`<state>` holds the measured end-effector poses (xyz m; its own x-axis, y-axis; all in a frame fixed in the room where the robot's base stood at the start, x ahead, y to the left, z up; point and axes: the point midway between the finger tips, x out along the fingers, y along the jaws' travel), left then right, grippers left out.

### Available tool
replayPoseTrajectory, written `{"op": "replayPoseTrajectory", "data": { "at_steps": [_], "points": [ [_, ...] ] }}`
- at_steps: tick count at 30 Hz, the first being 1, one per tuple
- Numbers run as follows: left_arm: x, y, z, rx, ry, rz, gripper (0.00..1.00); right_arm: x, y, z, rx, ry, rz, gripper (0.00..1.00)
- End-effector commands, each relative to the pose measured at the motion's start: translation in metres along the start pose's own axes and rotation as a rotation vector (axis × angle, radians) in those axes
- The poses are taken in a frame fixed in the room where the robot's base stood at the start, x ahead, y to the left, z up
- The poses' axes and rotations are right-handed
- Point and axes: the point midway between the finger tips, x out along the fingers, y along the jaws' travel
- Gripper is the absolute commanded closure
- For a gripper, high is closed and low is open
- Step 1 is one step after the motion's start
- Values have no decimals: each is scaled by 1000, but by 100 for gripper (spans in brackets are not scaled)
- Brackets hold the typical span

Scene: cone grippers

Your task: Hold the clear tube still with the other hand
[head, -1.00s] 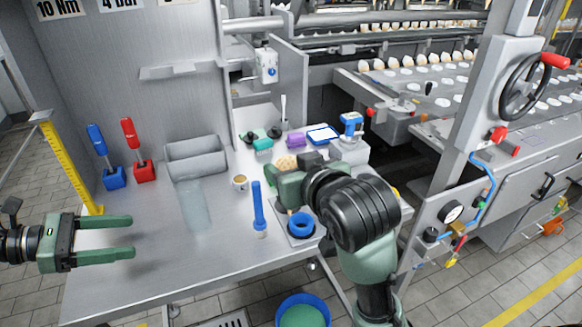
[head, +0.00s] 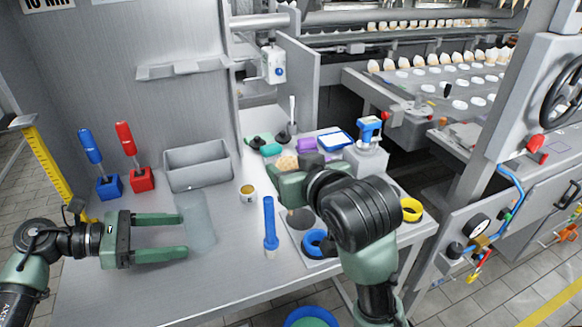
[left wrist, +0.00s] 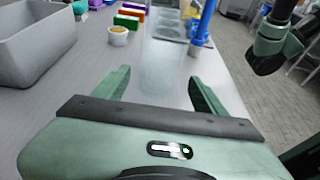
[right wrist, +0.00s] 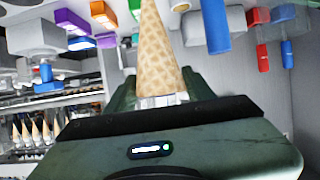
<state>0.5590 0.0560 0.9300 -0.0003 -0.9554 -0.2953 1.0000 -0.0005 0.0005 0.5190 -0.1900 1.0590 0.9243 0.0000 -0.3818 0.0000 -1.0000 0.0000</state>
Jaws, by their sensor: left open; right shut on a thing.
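The clear tube (head: 199,222) is a faint, see-through cylinder on the grey bench, apparently upright. It also shows in the left wrist view (left wrist: 168,62), straight ahead and between the lines of my fingers. My left gripper (head: 184,235) is open, with its fingertips at the tube's left side in the head view. I cannot tell whether they touch it. My right gripper (right wrist: 160,85) is shut on a waffle cone (right wrist: 160,55). In the head view my right arm hides part of that gripper and the bench beneath.
A grey bin (head: 197,167) stands behind the tube. A small cup (head: 248,192) and a blue tool (head: 270,225) stand to its right. Red (head: 141,180) and blue (head: 109,186) holders are at the back left, near a yellow post (head: 48,165). The front left bench is clear.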

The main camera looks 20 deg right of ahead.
Motion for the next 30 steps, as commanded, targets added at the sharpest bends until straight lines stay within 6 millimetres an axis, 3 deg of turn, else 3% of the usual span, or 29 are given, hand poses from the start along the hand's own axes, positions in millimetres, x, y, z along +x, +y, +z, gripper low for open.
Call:
{"op": "replayPoseTrajectory", "data": {
  "at_steps": [1, 3, 10, 23, 27, 28, 29, 30],
  "points": [
    [8, -1, 2, -1, -1, -2, 29, -2, 0, -4, 0, 0, 0, 63],
    [19, 0, -4, 2, -1, -2, 29, 3, 0, 8, 0, -1, 0, 63],
    [41, 0, -3, 2, 0, 0, 29, 8, 0, 18, 0, 0, 0, 63],
    [47, 0, 0, 0, 0, 0, 29, 8, 0, 20, 0, 0, 0, 63],
    [47, 0, 0, 0, 0, 0, 65, 8, 0, 20, 0, 0, 0, 63],
    [47, 0, 0, 0, 0, 1, 67, 8, 0, 20, 0, 0, 0, 63],
    [47, 0, 0, 0, 0, 1, 67, 8, 0, 20, 0, 0, 0, 63],
    [47, 0, 0, 0, 0, 1, 48, 8, 0, 20, 0, 0, 0, 63]
  ]
}}
